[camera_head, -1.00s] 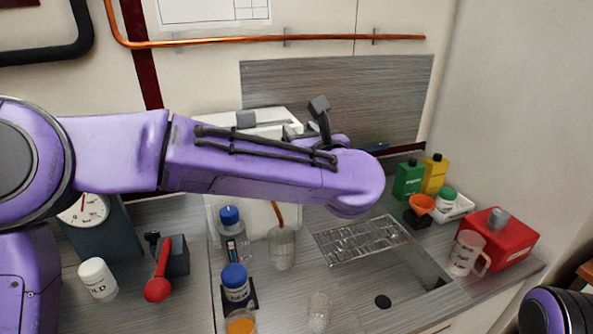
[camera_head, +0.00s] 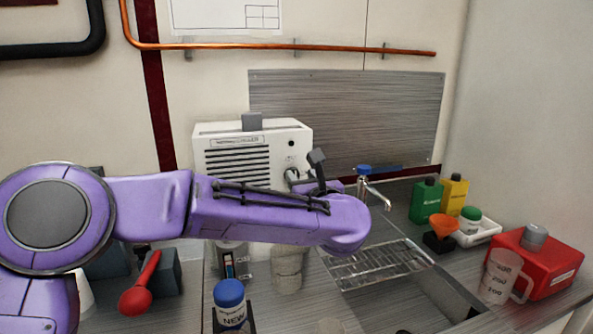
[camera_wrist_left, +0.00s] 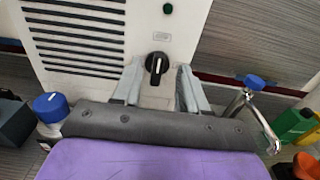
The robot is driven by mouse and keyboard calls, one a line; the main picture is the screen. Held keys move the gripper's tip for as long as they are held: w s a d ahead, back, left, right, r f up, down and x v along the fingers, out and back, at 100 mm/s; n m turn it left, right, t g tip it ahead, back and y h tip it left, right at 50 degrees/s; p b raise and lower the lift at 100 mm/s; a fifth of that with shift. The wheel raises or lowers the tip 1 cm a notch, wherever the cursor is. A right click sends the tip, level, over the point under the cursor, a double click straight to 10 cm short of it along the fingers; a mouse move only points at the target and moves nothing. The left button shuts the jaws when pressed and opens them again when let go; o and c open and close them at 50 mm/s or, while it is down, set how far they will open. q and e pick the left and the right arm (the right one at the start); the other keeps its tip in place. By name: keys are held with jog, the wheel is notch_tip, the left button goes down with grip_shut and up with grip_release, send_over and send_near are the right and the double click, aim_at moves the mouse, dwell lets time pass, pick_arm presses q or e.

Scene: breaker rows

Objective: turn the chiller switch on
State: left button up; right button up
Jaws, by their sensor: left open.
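The chiller (camera_head: 215,133) is a white box with dark vents, standing against the back wall. Its switch is a black rotary knob (camera_wrist_left: 157,64) with a pale mark pointing nearly straight up and down in the left wrist view. A small dark green lamp (camera_wrist_left: 167,8) sits above the knob. My left gripper (camera_wrist_left: 159,70) is open, one grey finger on each side of the knob in that view; I cannot tell whether they touch it. In the head view the left gripper (camera_head: 296,178) is at the chiller's right front, partly hidden by my arm. My right gripper is not in view.
A tap (camera_head: 366,185) and wire rack (camera_head: 380,265) are right of the chiller. Green (camera_head: 426,201) and yellow bottles (camera_head: 454,193) and a red container (camera_head: 540,262) stand farther right. A blue-capped bottle (camera_head: 229,300) and red-handled device (camera_head: 140,290) are in front.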

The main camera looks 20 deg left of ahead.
aim_at(295, 171)
pick_arm(q)
jog(key=p+x, duration=0.1)
jog(key=x, duration=0.4)
jog(key=shift+c, duration=0.3)
grip_shut()
jog(key=shift+s+f, duration=0.1)
